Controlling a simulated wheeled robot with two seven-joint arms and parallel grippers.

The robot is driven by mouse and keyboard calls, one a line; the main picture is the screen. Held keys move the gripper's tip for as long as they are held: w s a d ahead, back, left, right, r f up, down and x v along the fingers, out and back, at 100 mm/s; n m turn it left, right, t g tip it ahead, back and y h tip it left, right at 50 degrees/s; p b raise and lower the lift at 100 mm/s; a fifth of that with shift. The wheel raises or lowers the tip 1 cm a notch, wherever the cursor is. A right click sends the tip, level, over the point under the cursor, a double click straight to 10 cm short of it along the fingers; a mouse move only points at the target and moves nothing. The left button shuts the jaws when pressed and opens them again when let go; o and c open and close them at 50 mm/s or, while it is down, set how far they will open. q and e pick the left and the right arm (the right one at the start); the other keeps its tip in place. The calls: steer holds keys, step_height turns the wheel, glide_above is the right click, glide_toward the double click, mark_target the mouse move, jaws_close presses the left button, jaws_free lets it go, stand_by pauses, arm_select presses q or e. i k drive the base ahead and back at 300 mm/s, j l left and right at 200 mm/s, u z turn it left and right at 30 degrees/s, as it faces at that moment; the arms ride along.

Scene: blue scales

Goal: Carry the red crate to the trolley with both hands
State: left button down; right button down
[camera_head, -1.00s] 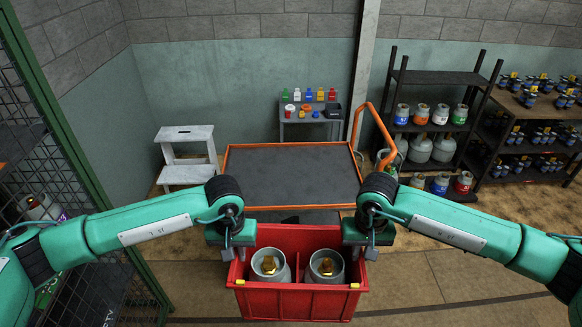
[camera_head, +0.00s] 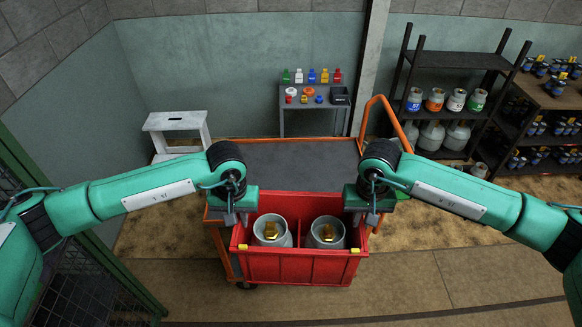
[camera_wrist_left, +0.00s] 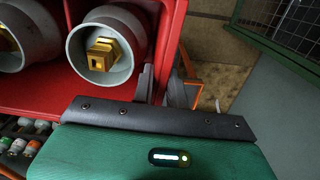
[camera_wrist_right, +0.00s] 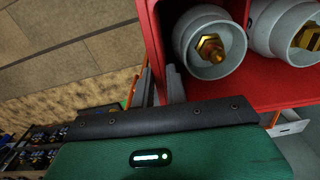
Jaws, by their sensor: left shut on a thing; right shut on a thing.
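The red crate (camera_head: 297,268) is held level between my two grippers and carries two grey gas cylinders with brass valves, the left one (camera_head: 271,231) and the right one (camera_head: 326,233). My left gripper (camera_head: 236,217) is shut on the crate's left wall; that wall shows in the left wrist view (camera_wrist_left: 168,40). My right gripper (camera_head: 370,215) is shut on the crate's right wall, seen in the right wrist view (camera_wrist_right: 160,40). The trolley (camera_head: 290,160) has a dark deck and orange frame. The crate overlaps its near edge in the head view; I cannot tell whether they touch.
A grey step stool (camera_head: 177,128) stands behind the trolley's left side. A small table (camera_head: 313,105) with coloured bottles is at the back wall. The trolley's orange handle (camera_head: 385,105) rises at its right. Shelves of cylinders (camera_head: 455,95) stand at the right, a mesh fence (camera_head: 90,270) at the left.

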mark_target(290, 176)
steer(key=i+l+u, duration=0.15)
steer(key=i, duration=1.2)
